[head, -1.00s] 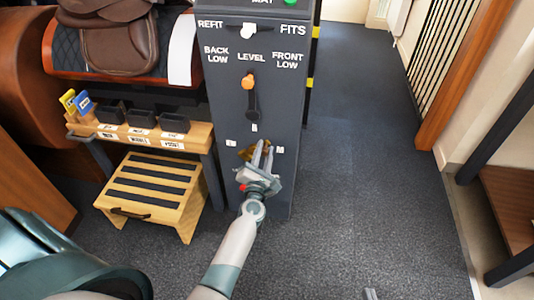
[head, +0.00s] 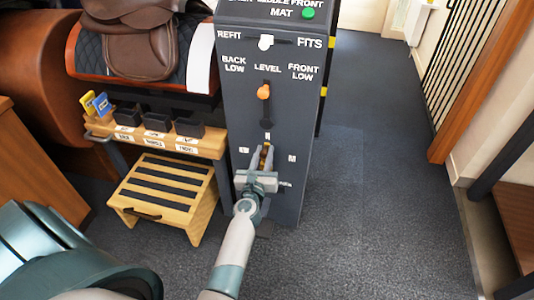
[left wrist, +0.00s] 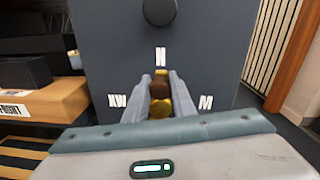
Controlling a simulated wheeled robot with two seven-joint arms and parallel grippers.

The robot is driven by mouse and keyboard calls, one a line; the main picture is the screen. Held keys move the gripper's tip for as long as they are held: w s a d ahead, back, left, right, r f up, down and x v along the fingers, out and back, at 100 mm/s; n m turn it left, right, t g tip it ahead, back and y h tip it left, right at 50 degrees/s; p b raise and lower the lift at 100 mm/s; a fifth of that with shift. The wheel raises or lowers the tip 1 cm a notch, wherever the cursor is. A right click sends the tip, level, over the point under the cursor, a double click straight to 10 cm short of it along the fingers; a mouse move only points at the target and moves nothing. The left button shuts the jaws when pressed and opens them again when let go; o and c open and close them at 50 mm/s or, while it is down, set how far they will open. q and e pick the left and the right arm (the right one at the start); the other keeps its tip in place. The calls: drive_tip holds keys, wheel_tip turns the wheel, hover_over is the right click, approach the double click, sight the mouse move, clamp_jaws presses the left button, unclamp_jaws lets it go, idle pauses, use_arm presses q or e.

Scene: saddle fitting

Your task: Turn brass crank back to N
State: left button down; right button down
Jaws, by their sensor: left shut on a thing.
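The brass crank (head: 264,157) is on the front of the dark grey post (head: 288,120), low down under the lever. In the left wrist view, the brass crank (left wrist: 158,108) with its brown knob (left wrist: 159,87) lines up below the white N (left wrist: 160,57). XW (left wrist: 117,101) is to its left and M (left wrist: 206,102) to its right. My left gripper (head: 263,163) is shut on the crank, a finger on each side in the left wrist view (left wrist: 162,88). The fingers hide part of the crank. My right gripper is not in view.
An orange-knobbed lever (head: 264,92) sits above the crank under LEVEL. A wooden step (head: 165,194) and a shelf with dark bins (head: 157,121) stand left of the post. A brown saddle (head: 145,40) is behind. The carpet (head: 375,180) to the right is clear.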

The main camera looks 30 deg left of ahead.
use_arm(q)
drive_tip(key=shift+s+a+f, duration=0.1)
drive_tip(key=shift+a, duration=0.1)
idle(0.3)
drive_tip(key=c, duration=1.5)
unclamp_jaws()
drive_tip(key=shift+s+d, duration=0.1)
drive_tip(key=v, duration=0.5)
drive_tip(key=shift+s+d, duration=0.1)
drive_tip(key=shift+s, duration=0.3)
drive_tip(key=shift+s+d, duration=0.25)
drive_tip(key=shift+s, duration=0.45)
